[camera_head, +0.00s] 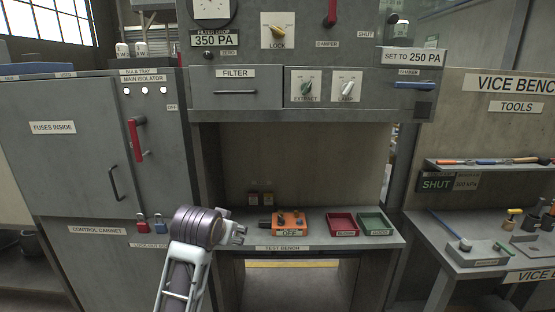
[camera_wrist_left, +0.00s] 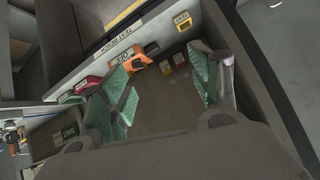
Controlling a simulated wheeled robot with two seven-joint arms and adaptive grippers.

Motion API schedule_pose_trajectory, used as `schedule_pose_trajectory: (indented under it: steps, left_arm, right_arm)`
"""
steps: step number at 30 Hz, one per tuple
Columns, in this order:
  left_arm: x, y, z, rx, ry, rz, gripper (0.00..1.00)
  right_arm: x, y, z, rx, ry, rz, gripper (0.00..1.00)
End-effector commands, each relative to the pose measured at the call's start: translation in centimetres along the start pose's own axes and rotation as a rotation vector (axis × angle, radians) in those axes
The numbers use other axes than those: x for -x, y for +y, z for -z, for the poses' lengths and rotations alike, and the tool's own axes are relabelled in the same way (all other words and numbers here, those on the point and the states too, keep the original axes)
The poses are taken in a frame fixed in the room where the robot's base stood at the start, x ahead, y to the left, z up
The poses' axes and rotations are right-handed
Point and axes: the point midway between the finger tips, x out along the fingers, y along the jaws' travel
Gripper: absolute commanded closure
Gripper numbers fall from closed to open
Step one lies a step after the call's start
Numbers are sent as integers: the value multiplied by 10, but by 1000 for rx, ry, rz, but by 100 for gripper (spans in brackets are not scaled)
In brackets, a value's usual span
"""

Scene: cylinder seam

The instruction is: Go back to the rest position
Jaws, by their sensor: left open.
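My left gripper (camera_head: 238,234) is in front of the left end of the test bench (camera_head: 265,244) in the head view. It is open, with nothing between its fingers. In the left wrist view its two green-padded fingers (camera_wrist_left: 162,95) stand apart, with the bench and its back panel beyond them. My left arm comes up from the bottom of the head view. My right gripper does not show in either view.
An orange device (camera_head: 289,222) marked OFF, a red tray (camera_head: 342,224) and a green tray (camera_head: 375,224) stand on the test bench. Grey control cabinet (camera_head: 80,190) at left has a red handle (camera_head: 136,140). The vice bench (camera_head: 480,259) at right holds tools.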

Motion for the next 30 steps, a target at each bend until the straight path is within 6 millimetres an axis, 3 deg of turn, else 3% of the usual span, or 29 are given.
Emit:
schedule_pose_trajectory:
  steps: [15,30]
  left_arm:
    - [-25,2,-127,47,-159,-32,38]
    - [-20,6,-242,78,-306,-55,38]
  right_arm:
    - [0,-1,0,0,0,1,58]
    - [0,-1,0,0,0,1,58]
